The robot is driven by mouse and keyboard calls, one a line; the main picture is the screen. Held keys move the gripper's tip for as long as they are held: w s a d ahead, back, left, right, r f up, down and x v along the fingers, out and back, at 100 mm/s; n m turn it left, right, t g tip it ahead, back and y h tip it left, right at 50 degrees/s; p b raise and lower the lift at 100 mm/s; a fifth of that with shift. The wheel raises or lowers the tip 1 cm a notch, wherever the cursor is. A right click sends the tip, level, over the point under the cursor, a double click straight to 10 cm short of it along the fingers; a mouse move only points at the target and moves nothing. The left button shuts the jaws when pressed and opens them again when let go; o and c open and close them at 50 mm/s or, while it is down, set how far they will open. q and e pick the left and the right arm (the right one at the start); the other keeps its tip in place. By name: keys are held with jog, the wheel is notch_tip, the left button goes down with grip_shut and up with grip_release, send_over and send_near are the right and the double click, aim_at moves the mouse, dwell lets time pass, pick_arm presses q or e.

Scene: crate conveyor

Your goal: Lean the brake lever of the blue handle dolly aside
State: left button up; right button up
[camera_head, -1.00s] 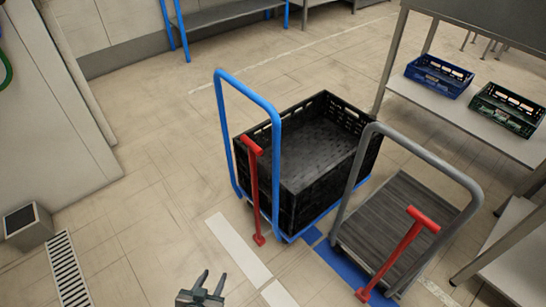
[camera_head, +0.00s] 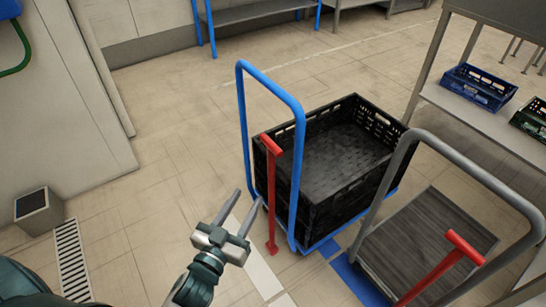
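The blue handle dolly (camera_head: 240,110) stands in the middle of the view with a black crate (camera_head: 350,180) on it. Its red brake lever (camera_head: 271,205) stands close to upright in front of the handle, with a short crossbar on top. My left gripper (camera_head: 247,197) is open and empty, just left of the lever's lower half. Its fingers point up toward the lever, and I see no clear contact. My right gripper is out of view.
A grey handle dolly (camera_head: 440,240) with an empty deck stands to the right, its own red lever (camera_head: 435,275) slanted. A shelf table with a blue crate (camera_head: 478,88) and a green crate (camera_head: 530,118) is at the right.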

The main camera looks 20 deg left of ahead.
aim_at(269, 160)
pick_arm(q)
jog(key=shift+w, duration=0.1)
jog(key=w, duration=0.5)
jog(key=w+d, duration=0.1)
jog(key=w, duration=1.1)
jog(key=shift+w+d, duration=0.1)
jog(key=shift+d, duration=0.05)
jog(key=shift+c, duration=0.7)
grip_shut()
